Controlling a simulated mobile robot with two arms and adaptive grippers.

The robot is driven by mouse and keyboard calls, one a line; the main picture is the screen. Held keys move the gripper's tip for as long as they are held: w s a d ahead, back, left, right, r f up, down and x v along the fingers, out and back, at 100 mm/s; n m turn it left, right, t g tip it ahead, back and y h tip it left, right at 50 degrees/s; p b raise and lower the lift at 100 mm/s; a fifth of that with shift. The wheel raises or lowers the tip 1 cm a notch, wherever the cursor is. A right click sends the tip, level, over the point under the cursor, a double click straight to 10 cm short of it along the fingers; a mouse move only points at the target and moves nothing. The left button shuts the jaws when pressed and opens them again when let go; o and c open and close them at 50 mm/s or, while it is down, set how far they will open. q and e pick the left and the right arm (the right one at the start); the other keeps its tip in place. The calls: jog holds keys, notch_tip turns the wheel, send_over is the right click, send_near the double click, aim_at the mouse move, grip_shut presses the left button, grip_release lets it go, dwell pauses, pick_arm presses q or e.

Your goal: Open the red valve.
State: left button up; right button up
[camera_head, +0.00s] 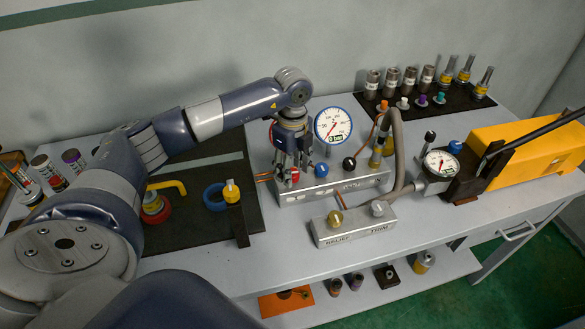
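The red valve (294,174) is a small red knob at the left end of the grey manifold block (330,186) on the table. My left gripper (292,163) points down from above, with its fingertips at or just above the red knob. The fingers partly cover the knob, so I cannot tell whether they touch it or how far apart they are. A black knob (349,163) and a blue knob (321,170) sit on the same block. A white dial gauge with a blue rim (333,125) stands behind it. My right gripper is out of view.
A grey hose (397,145) and dial gauge (440,163) connect to a yellow pump (530,145) at right. Several fittings stand at back right. A dark mat (200,225) lies left.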

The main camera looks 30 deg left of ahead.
aim_at(293, 173)
pick_arm(q)
notch_tip(293, 173, up, 12)
dwell(0.7)
jog(key=shift+f, duration=0.15)
dwell(0.4)
